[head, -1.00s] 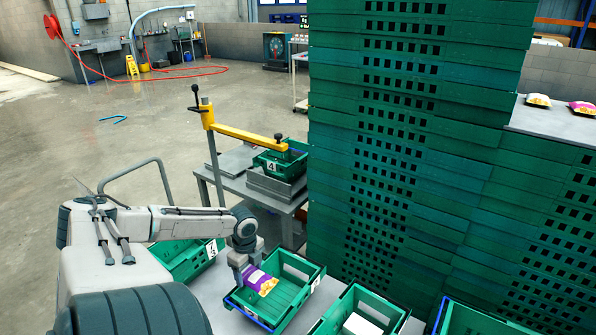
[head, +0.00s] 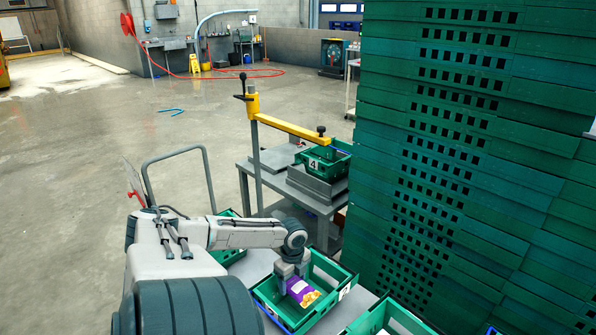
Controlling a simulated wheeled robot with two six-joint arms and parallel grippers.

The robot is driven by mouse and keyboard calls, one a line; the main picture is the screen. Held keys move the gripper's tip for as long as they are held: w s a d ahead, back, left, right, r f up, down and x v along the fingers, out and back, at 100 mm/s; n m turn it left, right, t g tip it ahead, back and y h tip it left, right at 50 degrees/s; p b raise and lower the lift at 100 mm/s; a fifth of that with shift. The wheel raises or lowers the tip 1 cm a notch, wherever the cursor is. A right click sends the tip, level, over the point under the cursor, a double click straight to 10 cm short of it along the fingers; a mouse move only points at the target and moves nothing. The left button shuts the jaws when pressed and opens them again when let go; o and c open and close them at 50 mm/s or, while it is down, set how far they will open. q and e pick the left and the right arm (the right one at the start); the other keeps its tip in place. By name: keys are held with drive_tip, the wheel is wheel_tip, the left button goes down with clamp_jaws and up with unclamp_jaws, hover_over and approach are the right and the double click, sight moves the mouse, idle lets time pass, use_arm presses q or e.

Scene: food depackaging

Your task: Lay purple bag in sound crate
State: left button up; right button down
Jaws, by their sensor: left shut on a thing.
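The purple bag (head: 301,291), with a yellow and orange end, is at the green crate (head: 334,309) at the lower middle of the head view. This crate has blue along its near left edge and a white label on its right side. My left gripper (head: 290,276) points down over the crate and is shut on the bag's upper left end. The bag hangs tilted within the crate's outline. I cannot tell whether it touches the crate floor. Which crate counts as the sound one is not readable here. My right gripper is not in view.
Another green crate (head: 380,321) stands close on the right, cut by the frame's bottom. Part of a green crate (head: 228,254) shows behind my left arm. A crate marked 4 (head: 325,164) sits on a side table under a yellow bar (head: 292,129). Tall green crate stacks (head: 470,170) block the right.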

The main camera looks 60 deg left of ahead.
sight(292, 282)
use_arm(q)
wheel_tip(292, 282, down, 3)
drive_tip(key=shift+s+f, duration=0.1)
drive_tip(key=shift+f, duration=2.2)
drive_tip(key=o, duration=1)
drive_tip(key=shift+f, duration=0.1)
wheel_tip(292, 282, up, 12)
drive_tip(key=shift+r+p, duration=0.15)
drive_tip(key=shift+p, duration=0.4)
